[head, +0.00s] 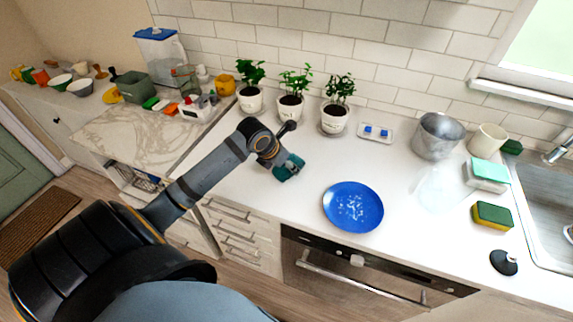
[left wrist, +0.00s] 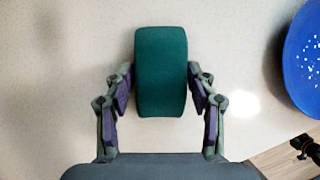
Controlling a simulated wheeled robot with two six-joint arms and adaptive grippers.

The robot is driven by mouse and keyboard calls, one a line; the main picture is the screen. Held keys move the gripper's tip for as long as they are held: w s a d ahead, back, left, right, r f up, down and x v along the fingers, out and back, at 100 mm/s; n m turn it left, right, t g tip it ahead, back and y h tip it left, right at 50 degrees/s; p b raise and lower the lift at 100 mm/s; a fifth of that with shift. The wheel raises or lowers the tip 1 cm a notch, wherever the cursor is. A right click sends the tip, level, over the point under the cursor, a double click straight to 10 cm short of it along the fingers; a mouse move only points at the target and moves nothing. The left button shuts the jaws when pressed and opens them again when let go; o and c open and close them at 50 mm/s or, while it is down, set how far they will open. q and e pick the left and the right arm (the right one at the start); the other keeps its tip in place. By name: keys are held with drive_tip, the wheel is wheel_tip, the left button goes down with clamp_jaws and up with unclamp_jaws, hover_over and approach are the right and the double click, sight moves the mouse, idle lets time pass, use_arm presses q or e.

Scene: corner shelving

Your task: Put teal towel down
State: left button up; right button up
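The teal towel (head: 288,168) is a dark teal, rounded block low over the white counter, left of the blue plate. In the left wrist view the towel (left wrist: 160,72) lies lengthwise between the two fingers. My left gripper (head: 281,158) reaches in from the left. In the left wrist view the fingertips of the left gripper (left wrist: 160,75) meet the towel's two sides, so it looks shut on the towel. I cannot tell whether the towel's underside touches the counter. My right gripper is not in view.
A blue plate (head: 353,207) lies right of the towel. Potted plants (head: 291,103) stand along the wall behind. A metal pot (head: 437,136), a cream mug (head: 488,141), a sponge (head: 492,215) and the sink (head: 540,205) are at the right. Counter around the towel is clear.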

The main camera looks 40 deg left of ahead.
use_arm(q)
drive_tip(key=o, duration=0.3)
drive_tip(key=shift+r, duration=0.3)
drive_tip(key=p+v, duration=0.2)
drive_tip(key=v, duration=0.5)
drive_tip(key=shift+a+r+p, duration=0.2)
drive_tip(key=shift+p, duration=0.1)
drive_tip(key=p+v, duration=0.4)
drive_tip(key=p, duration=0.3)
drive_tip(key=shift+s+d+r, duration=0.1)
drive_tip(key=shift+s+d, duration=0.1)
